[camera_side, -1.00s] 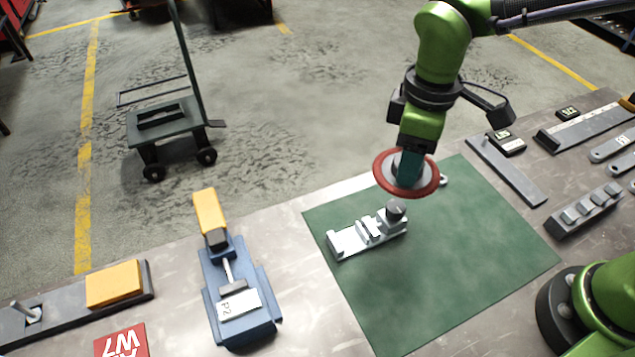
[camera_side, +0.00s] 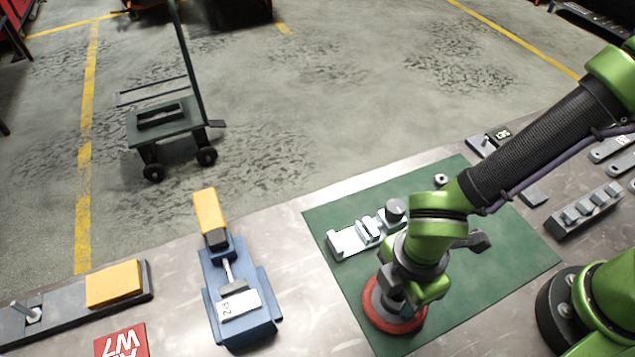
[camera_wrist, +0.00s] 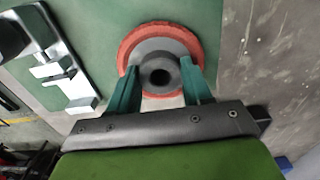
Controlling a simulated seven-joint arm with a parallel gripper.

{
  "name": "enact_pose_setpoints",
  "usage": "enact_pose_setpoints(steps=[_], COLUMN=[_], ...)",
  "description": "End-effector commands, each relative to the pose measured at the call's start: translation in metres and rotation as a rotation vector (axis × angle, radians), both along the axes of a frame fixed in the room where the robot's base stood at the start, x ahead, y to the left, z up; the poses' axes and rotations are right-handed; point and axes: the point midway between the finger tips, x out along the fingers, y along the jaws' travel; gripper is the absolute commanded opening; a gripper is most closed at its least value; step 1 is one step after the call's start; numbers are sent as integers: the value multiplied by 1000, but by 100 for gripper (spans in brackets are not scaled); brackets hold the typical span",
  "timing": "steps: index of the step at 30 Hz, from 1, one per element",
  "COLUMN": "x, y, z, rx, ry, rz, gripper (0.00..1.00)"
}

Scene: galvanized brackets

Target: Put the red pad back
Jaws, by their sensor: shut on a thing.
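The red pad (camera_side: 407,325) is a round red disc with a grey hub, low over the front left part of the green mat (camera_side: 500,270). The wrist view shows the same red pad (camera_wrist: 196,43) with its dark-centred hub between my two teal fingers. My gripper (camera_wrist: 160,82) is shut on that hub. In the side view my wrist hides much of the pad, and I cannot tell whether it touches the mat. A silver bracket fixture (camera_side: 350,240) with a dark knob lies on the mat behind the pad, and shows at left in the wrist view (camera_wrist: 62,62).
A blue clamp (camera_side: 240,300) marked P2 with a yellow handle stands left of the mat. A dark rail with a yellow block (camera_side: 114,284) and a red sign (camera_side: 120,342) are farther left. Grey blocks (camera_side: 585,210) sit at right. A small nut (camera_side: 440,180) lies at the mat's back.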

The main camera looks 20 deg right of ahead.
Motion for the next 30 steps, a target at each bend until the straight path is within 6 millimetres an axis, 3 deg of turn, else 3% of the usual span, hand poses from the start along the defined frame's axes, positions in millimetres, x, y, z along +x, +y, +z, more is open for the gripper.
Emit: enact_pose_setpoints(steps=[3, 14, 15, 19, 30], x=[-1, 0, 0, 0, 0], y=[0, 0, 0, 0, 0], z=[-11, -14, -15, -14, -10], rx=[-1, 0, 0, 0, 2], ry=[1, 1, 0, 0, -2], rz=[2, 0, -1, -1, -1], gripper=[21, 21, 52, 72, 75])
